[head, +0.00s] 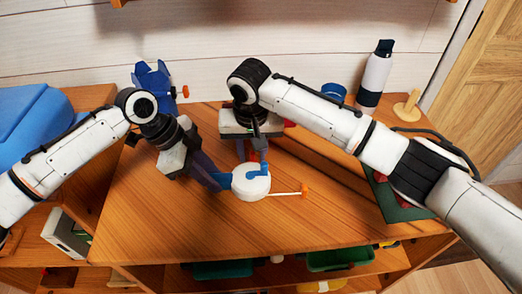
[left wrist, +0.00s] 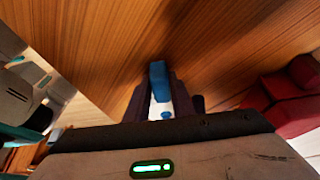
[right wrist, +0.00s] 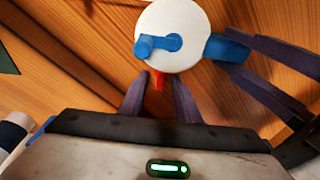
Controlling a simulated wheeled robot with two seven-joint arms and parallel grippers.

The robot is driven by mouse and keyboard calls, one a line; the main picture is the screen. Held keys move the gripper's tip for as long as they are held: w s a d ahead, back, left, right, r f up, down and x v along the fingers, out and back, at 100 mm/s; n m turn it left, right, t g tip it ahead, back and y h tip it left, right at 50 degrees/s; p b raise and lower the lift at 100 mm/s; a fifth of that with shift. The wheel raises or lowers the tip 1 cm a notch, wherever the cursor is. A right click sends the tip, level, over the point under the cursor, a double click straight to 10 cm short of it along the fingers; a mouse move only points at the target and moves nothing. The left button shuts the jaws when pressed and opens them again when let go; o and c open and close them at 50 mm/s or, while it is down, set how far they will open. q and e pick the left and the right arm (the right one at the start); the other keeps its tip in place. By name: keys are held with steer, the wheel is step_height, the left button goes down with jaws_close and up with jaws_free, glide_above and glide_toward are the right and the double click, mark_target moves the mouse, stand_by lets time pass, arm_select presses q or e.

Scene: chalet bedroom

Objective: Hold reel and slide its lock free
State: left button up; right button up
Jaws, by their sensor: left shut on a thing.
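The reel (head: 249,186) is a white disc with a blue crank (right wrist: 160,44) on its face; it also shows in the right wrist view (right wrist: 178,18). Its blue handle (right wrist: 228,48) sticks out on one side. My left gripper (head: 220,179) is shut on this handle. A small red-orange tab (right wrist: 158,80), which looks like the lock, stands at the reel's edge. My right gripper (right wrist: 158,82) is open, its fingertips either side of the tab; I cannot tell whether they touch it. In the head view my right gripper (head: 258,150) hides the tab.
A white rod with an orange end (head: 304,189) reaches right from the reel. A blue object (head: 152,80), a white bottle (head: 375,76) and a wooden stand (head: 407,106) are at the back of the wooden table (head: 170,225). A green tray (head: 398,205) is at right. The table's front is clear.

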steer(key=shift+r, duration=0.1)
steer(key=r, duration=0.3)
steer(key=s+r, duration=0.1)
steer(key=r, duration=0.1)
steer(key=shift+s+r, duration=0.1)
steer(key=shift+r, duration=0.3)
